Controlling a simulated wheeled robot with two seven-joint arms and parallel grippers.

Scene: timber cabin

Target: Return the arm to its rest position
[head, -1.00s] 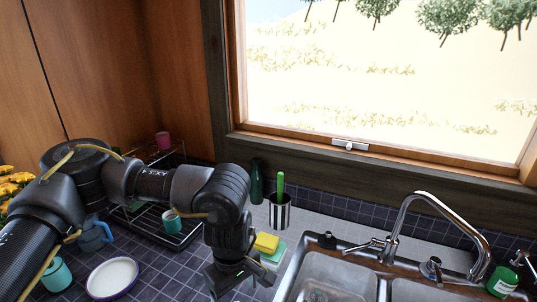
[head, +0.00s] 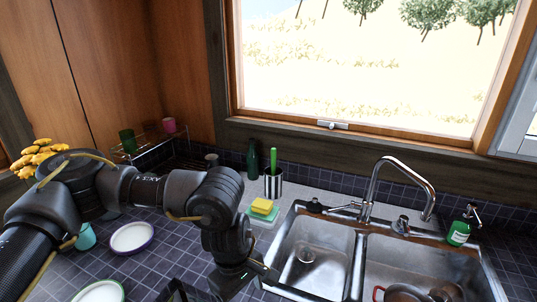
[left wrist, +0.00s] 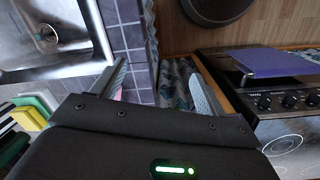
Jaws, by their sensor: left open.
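My left arm comes in from the left in the head view and reaches over the tiled counter (head: 160,265). Its gripper (head: 192,290) hangs low at the bottom edge, left of the sink, and is partly cut off by the frame. In the left wrist view the two fingers of the left gripper (left wrist: 160,88) stand wide apart with nothing between them. Tiles and a patterned cloth-like surface (left wrist: 176,75) show beyond them. My right gripper is in neither view.
A double sink (head: 310,255) with a tall faucet (head: 385,165) lies right of the arm. A yellow sponge (head: 262,206), a utensil cup (head: 273,185) and a dark bottle (head: 253,160) stand behind. White plates (head: 132,237) lie under the arm. A stove (left wrist: 290,100) shows in the wrist view.

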